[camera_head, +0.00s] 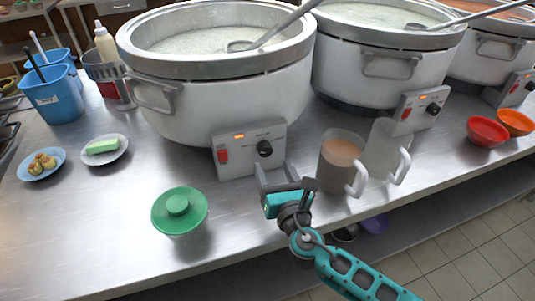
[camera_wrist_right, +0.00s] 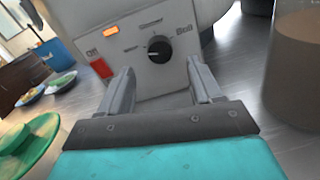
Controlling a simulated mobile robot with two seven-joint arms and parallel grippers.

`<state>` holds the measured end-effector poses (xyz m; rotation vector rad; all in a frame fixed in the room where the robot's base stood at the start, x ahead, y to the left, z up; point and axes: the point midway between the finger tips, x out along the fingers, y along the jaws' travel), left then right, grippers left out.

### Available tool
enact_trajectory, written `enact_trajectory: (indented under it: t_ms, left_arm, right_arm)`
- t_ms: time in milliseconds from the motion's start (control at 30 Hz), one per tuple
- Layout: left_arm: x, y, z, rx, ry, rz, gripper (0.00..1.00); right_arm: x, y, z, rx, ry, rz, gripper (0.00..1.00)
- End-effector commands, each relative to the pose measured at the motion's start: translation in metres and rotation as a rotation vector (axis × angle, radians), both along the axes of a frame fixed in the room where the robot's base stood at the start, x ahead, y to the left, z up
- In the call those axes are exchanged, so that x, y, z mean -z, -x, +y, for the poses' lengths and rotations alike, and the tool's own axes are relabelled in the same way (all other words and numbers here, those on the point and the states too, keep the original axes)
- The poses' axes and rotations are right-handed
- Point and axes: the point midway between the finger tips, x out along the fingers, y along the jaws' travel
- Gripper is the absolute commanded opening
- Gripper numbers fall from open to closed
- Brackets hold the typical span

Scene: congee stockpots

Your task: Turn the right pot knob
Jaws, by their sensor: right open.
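The nearest steel pot (camera_head: 225,105) has a control panel (camera_head: 235,165) with a black round knob (camera_head: 264,148), a red switch and a lit orange display. The same knob (camera_wrist_right: 159,49) shows in the right wrist view, with "Boil" printed to its right; its exact setting is hard to tell. A middle pot (camera_head: 365,75) has its own black knob (camera_head: 433,108), and a third pot (camera_head: 490,55) stands at the far right with a knob (camera_head: 529,86). My right gripper (camera_head: 277,172) is open and empty, just in front of the nearest panel; its fingers (camera_wrist_right: 160,72) straddle below the knob, apart from it. My left gripper is out of view.
A brown-filled pitcher (camera_head: 340,158) and a clear pitcher (camera_head: 386,148) stand close right of my gripper. A green-lidded bowl (camera_head: 180,210) is to its left. Red (camera_head: 487,131) and orange (camera_head: 515,122) bowls sit farther right. The counter's front left is clear.

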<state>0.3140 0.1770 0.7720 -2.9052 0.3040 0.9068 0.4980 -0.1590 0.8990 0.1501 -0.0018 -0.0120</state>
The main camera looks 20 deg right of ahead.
Motion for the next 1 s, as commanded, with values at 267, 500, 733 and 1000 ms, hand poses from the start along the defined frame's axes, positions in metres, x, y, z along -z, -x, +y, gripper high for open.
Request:
enact_trajectory:
  t_ms: [267,500,733,1000]
  left_arm:
    - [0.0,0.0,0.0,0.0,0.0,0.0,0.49]
    - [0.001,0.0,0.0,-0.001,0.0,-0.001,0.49]
    - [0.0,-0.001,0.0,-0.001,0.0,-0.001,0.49]
    - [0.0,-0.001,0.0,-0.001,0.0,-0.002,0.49]
  right_arm:
    - [0.0,-0.046,0.0,0.0,-0.002,0.0,0.64]
    - [0.0,-0.057,-0.001,0.0,-0.003,0.001,0.64]
    - [0.0,-0.057,0.0,0.0,-0.003,0.001,0.63]
    - [0.0,-0.057,0.0,0.0,-0.003,0.001,0.37]
